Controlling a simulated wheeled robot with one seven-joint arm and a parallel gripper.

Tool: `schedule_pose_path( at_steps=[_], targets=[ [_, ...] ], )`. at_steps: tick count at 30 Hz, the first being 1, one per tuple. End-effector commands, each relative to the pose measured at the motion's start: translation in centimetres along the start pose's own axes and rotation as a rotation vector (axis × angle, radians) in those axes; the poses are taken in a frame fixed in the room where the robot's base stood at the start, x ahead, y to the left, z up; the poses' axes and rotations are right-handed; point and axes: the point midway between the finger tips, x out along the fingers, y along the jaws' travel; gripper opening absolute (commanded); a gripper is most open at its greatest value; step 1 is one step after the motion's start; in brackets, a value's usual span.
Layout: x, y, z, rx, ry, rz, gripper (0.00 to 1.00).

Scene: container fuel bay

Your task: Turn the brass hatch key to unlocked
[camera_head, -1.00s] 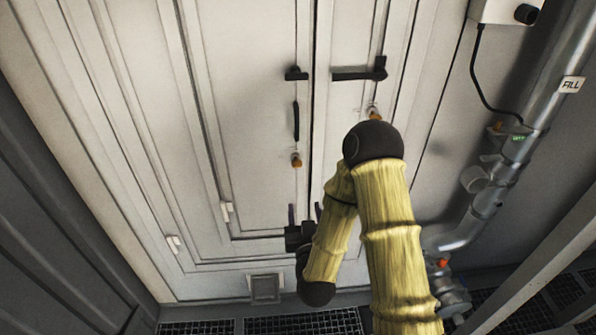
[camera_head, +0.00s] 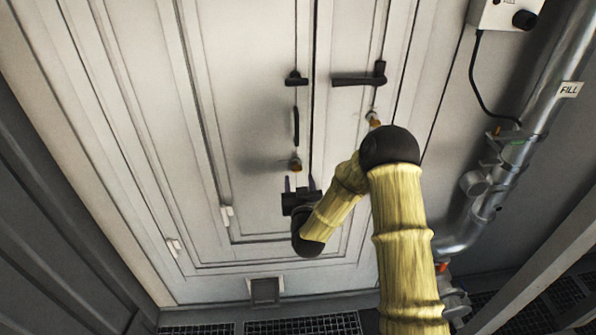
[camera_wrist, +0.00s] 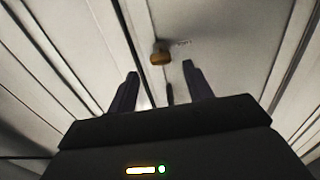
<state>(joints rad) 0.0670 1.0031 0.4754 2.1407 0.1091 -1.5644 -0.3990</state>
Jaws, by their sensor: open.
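A small brass key (camera_head: 295,164) sits on the pale door panel, left of the centre seam. A brass piece also shows ahead of my fingers in the wrist view (camera_wrist: 160,57), with a faint label beside it. A second brass piece (camera_head: 374,119) is on the right panel, partly behind my arm. I cannot tell from a readable label which one is the hatch key. My gripper (camera_head: 299,182) is open and empty, just below the left brass key and apart from it. In the wrist view both fingers (camera_wrist: 160,72) stand spread, with the brass piece beyond and between them.
A black handle (camera_head: 356,79) and a small black latch (camera_head: 296,78) are above on the doors. A black vertical bar (camera_head: 296,126) hangs above the left key. A metal pipe (camera_head: 530,120) with a FILL label runs at the right.

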Motion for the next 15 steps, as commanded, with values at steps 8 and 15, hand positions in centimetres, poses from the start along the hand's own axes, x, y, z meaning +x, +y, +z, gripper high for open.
schedule_pose_path(
  at_steps=[8,15],
  targets=[
    [3.4,0.0,-0.1,0.0,0.001,0.0,0.51],
    [3.9,0.0,0.0,0.0,-0.001,-0.001,0.51]
  ],
)
